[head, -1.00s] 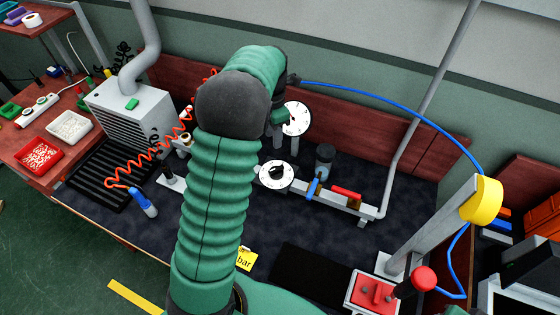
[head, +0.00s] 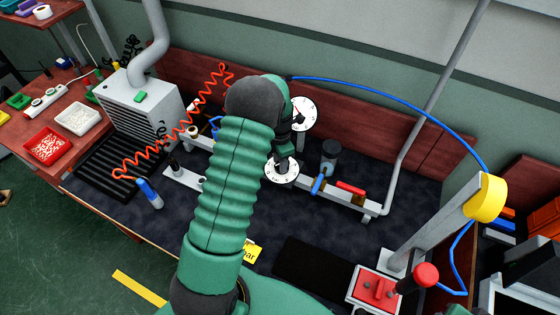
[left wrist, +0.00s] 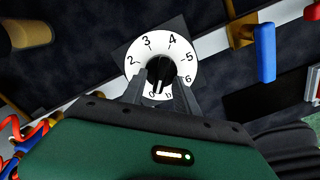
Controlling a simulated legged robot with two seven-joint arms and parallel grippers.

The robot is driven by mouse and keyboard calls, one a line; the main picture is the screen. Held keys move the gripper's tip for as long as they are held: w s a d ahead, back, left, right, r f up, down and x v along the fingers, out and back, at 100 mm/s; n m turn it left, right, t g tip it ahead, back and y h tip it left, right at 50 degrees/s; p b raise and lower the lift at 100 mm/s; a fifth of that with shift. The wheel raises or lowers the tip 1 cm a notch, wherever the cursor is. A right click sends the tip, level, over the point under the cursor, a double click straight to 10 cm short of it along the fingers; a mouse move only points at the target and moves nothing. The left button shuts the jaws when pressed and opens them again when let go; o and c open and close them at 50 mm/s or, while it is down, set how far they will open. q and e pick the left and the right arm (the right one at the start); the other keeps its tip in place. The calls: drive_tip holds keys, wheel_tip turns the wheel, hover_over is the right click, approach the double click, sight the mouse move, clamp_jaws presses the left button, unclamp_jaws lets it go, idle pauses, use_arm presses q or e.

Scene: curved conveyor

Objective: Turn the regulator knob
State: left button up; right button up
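The regulator knob (left wrist: 160,74) is black and sits on a white round dial (left wrist: 133,62) numbered in black. A white mark on the knob faces the bottom of the dial in the left wrist view. In the head view the dial (head: 281,179) is partly covered by my left gripper (head: 283,162). In the left wrist view my left gripper (left wrist: 162,86) has its two dark fingers apart, one on each side of the knob's lower part. I cannot tell whether they touch it. My right gripper is not in view.
A white gauge (head: 303,114) stands behind the dial. A blue lever (head: 319,184) and a red handle (head: 351,188) sit to its right on the rail. A blue hose (head: 400,96) arches behind, and an orange coiled hose (head: 170,143) lies left. A yellow tag (head: 250,251) lies in front.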

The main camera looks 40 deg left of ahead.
use_arm(q)
clamp_jaws()
